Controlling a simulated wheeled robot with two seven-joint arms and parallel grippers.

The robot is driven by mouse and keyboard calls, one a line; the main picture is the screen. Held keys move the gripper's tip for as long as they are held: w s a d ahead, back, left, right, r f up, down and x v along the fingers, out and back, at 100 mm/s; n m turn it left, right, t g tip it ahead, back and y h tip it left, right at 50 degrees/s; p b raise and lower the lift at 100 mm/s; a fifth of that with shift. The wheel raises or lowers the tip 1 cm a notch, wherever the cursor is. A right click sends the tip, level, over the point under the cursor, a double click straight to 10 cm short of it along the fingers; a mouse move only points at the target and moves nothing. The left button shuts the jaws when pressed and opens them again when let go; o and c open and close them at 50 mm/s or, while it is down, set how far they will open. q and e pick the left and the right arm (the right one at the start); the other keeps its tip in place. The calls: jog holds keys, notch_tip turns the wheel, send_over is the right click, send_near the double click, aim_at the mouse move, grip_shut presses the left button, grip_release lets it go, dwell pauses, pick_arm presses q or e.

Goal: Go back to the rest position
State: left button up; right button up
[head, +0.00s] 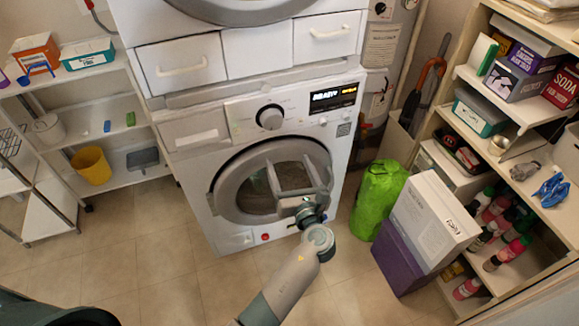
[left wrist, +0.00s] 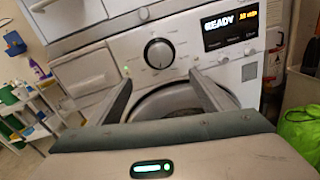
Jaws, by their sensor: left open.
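My left gripper (head: 291,172) is open and empty in the head view, in front of the round door of the white washing machine (head: 205,165). In the left wrist view the two fingers of my left gripper (left wrist: 164,88) stand wide apart with nothing between them. The washer door (left wrist: 168,102) shows beyond them, partly hidden by the gripper. I cannot tell whether the fingers touch the door. The washer's display reads READY. My right gripper is not in view.
A green bag (head: 379,200) and a white box (head: 432,222) on a purple box (head: 398,260) stand right of the washer. Shelves with boxes and bottles line the right side. A white shelf with a yellow bucket (head: 91,165) stands left. Tiled floor (head: 165,250) is clear in front.

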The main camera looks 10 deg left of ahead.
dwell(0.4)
pick_arm(q)
jog(key=s+f+n+g+h, duration=0.2)
jog(key=s+f, duration=0.1)
jog(key=f, duration=0.8)
jog(key=s+f+n+g+h, duration=0.2)
jog(key=f, duration=0.9)
jog(key=s+a+f+n+g+h, duration=0.1)
jog(key=s+f+n+g, duration=0.15)
jog(key=s+f, duration=0.5)
jog(key=s+a+f+n+g+h, duration=0.1)
jog(key=s+f+n+g, duration=0.3)
jog(key=f, duration=0.6)
jog(key=s+a+f+n+g+h, duration=0.1)
jog(key=s+a+f+n, duration=0.2)
jog(key=s, duration=1)
jog(key=s+a+f+n+g+h, duration=0.1)
jog(key=s+a+f+n, duration=0.2)
jog(key=s+f+n, duration=0.6)
jog(key=s+a+f+n+g, duration=0.2)
jog(key=s+f+n, duration=0.4)
jog(key=s, duration=1.1)
jog(key=shift+s+a+n+h, duration=0.25)
jog(key=shift+a+n+h, duration=0.2)
jog(key=shift+a, duration=0.25)
